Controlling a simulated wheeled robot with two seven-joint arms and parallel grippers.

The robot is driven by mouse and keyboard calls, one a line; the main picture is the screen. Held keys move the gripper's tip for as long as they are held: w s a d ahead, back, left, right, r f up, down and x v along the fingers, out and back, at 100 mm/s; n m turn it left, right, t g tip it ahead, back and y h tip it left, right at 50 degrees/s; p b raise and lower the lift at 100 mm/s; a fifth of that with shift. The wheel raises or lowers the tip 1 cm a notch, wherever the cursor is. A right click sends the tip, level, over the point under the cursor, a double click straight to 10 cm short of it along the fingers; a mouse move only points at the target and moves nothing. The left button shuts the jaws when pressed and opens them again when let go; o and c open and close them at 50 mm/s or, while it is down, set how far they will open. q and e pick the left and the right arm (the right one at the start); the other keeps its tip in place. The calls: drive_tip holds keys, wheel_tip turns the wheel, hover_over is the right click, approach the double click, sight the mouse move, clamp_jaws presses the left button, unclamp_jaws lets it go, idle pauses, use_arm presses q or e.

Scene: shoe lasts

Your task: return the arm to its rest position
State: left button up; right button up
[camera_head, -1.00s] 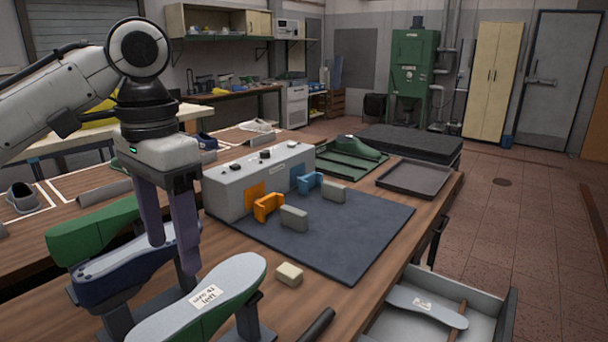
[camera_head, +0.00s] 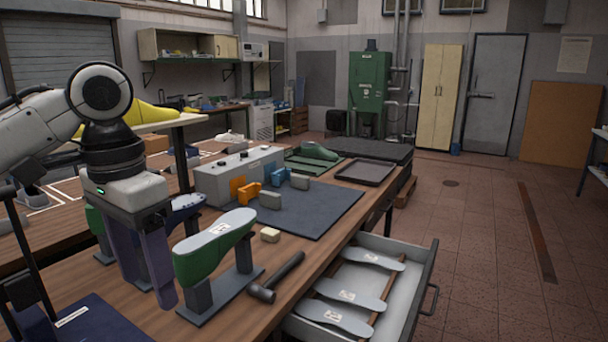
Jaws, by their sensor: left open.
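My left gripper (camera_head: 147,292) hangs at the left of the head view, its two purple fingers pointing down and apart. It is open, and nothing shows between the fingers. Its right finger is close to a green shoe last (camera_head: 190,262) with a grey, labelled sole, upside down on a dark stand; I cannot tell whether they touch. A blue last (camera_head: 186,207) stands behind the gripper and is partly hidden. Another green last at the far left is mostly hidden by the gripper. My right gripper is not in view.
A hammer (camera_head: 277,279) and a beige block (camera_head: 270,235) lie on the wooden bench (camera_head: 225,324). A dark mat (camera_head: 318,215) lies before a grey box (camera_head: 215,184) with orange and blue clamps. An open drawer (camera_head: 421,268) with three insoles juts out at the right. The floor beyond is clear.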

use_arm(q)
drive_tip(key=w+d+f+t+h, duration=0.1)
drive_tip(key=d+f+h, duration=0.1)
drive_tip(key=d+f, duration=0.6)
drive_tip(key=w+d+f+t+h, duration=0.1)
drive_tip(key=d+f+t+h, duration=0.3)
drive_tip(key=f, duration=0.9)
drive_tip(key=w+d+f+g+h, duration=0.1)
drive_tip(key=d+f, duration=0.6)
drive_tip(key=f, duration=0.3)
drive_tip(key=s+a+f+n+t+y, duration=0.2)
drive_tip(key=s+a+f, duration=0.5)
drive_tip(key=s+f, duration=0.1)
drive_tip(key=s+a+f+n+t+y, duration=0.2)
drive_tip(key=s+a+f, duration=0.5)
drive_tip(key=s, duration=0.4)
drive_tip(key=shift+s+a+f+y, duration=0.25)
drive_tip(key=shift+f+y, duration=0.25)
drive_tip(key=shift+f, duration=0.4)
use_arm(e)
drive_tip(key=shift+w+f, duration=0.1)
drive_tip(key=shift+w, duration=0.6)
